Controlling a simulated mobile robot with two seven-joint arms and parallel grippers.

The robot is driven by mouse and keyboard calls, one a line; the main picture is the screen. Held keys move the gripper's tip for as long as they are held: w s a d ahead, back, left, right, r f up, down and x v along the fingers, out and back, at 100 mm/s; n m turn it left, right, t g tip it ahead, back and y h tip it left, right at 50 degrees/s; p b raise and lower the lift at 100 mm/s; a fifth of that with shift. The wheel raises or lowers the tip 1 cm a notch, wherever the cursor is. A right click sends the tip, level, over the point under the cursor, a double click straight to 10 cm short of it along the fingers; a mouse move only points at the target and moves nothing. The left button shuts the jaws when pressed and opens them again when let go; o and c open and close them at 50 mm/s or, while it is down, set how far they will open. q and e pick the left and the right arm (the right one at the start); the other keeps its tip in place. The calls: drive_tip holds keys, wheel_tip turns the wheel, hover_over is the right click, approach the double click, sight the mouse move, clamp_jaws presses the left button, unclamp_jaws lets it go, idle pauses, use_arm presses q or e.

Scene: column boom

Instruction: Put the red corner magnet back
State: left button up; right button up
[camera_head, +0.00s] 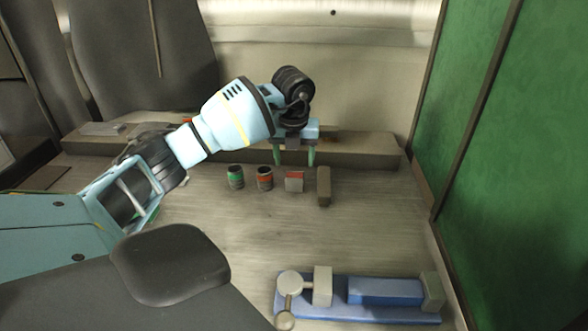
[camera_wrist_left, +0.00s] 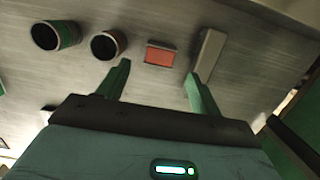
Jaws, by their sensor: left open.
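The red corner magnet (camera_head: 294,182) looks like a small piece with a red top and a pale grey front, standing on the bench between a red-banded can and a brown block. In the left wrist view the red piece (camera_wrist_left: 160,55) lies just beyond the fingertips, roughly between them. My left gripper (camera_head: 296,160) is open, with its two green fingers pointing down above and behind the red piece. Both fingers also show in the left wrist view (camera_wrist_left: 157,72) with nothing between them. I cannot tell the exact gap to the magnet. My right gripper is out of view.
A green-banded can (camera_head: 236,178) and the red-banded can (camera_head: 265,180) stand left of the magnet; the brown block (camera_head: 323,188) stands close right. A blue vise (camera_head: 385,292) lies at the front. A green panel (camera_head: 520,150) bounds the right. The middle of the bench is clear.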

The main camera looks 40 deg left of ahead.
use_arm(q)
drive_tip(key=r, duration=0.5)
drive_tip(key=shift+s+d, duration=0.25)
drive_tip(key=shift+f, duration=0.1)
